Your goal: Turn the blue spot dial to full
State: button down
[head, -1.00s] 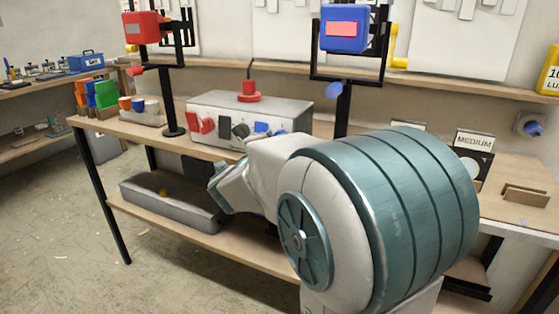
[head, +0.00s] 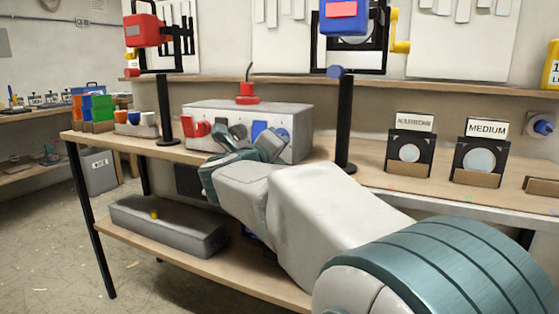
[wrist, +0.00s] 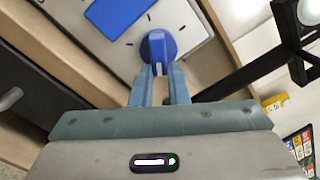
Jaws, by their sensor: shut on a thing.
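The blue dial (wrist: 157,48) is on the front face of a light grey control box, seen up close in the wrist view. My gripper (wrist: 159,75) has its two fingers closed on the dial's lower part. The dial has a pale pointer mark, and dark tick marks lie around it on the panel. In the head view, my gripper (head: 258,146) is at the front right of the control box (head: 210,110), and its fingers partly hide the dial there. A blue spot lamp (head: 343,18) hangs on a black stand above.
Red controls (head: 195,128) and a black control are on the box's left. A blue rectangle (wrist: 118,14) is beside the dial. A black post (head: 344,120) stands close right of my gripper. Filter holders (head: 408,152) stand farther right. A grey box (head: 170,226) is on the shelf below.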

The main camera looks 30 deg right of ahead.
jog(key=shift+w+a+f+m+b, duration=0.1)
jog(key=shift+f+m+b, duration=0.15)
jog(key=shift+m+b, duration=0.8)
jog(key=c, duration=1.4)
grip_release()
jog(key=shift+r, duration=0.1)
jog(key=p+v, duration=0.3)
jog(key=v, duration=1)
jog(key=shift+s+a, duration=0.25)
jog(key=shift+a, duration=0.05)
